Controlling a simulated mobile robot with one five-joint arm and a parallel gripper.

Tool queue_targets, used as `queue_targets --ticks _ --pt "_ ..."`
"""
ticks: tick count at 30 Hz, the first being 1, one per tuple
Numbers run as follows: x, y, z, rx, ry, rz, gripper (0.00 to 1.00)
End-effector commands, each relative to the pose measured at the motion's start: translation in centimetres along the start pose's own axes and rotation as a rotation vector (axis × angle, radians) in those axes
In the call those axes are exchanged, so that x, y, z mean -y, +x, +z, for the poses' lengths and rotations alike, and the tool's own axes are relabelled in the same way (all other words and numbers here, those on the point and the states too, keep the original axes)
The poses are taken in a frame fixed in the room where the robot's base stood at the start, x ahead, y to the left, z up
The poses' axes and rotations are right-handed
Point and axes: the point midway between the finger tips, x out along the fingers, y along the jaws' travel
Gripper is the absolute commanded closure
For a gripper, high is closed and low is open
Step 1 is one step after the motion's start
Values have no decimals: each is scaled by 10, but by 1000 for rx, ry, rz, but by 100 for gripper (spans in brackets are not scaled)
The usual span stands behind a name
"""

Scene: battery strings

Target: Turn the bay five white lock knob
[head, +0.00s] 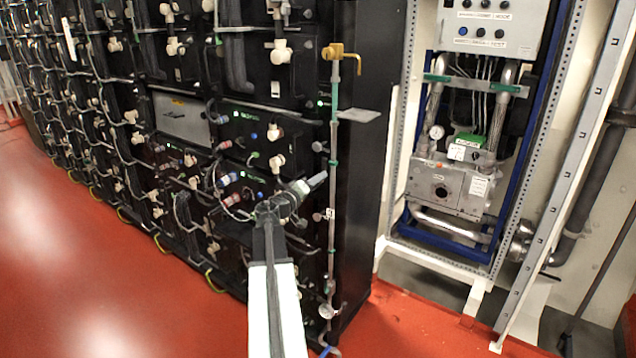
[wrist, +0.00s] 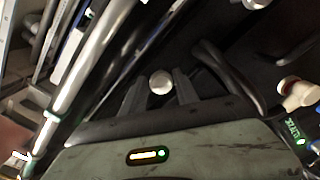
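In the wrist view a round, whitish knob (wrist: 160,82) shows between the two dark fingers of my gripper (wrist: 160,96). The fingers stand apart, one on each side of it. I cannot tell whether they touch it or whether the knob lies a little beyond the tips. In the head view my gripper (head: 314,183) points up and right at the right end of the black battery rack (head: 357,170), close to a vertical pipe (head: 333,130). The knob between the fingers cannot be made out there. Bay numbers are not readable.
White tee fittings (wrist: 298,95) and a dark hose (wrist: 225,75) are at the right in the wrist view. A bright pipe (wrist: 80,70) runs along the left. A grey flat plate (head: 358,115) juts from the rack. Red floor (head: 90,260) is clear at left.

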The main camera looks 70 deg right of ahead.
Motion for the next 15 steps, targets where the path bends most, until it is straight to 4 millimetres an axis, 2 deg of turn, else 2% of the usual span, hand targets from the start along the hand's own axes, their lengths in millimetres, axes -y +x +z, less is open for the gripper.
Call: queue_targets --ticks 11,15 --pt "0 -1 0 2 1 -1 48" --pt "0 -13 1 1 1 -3 48"
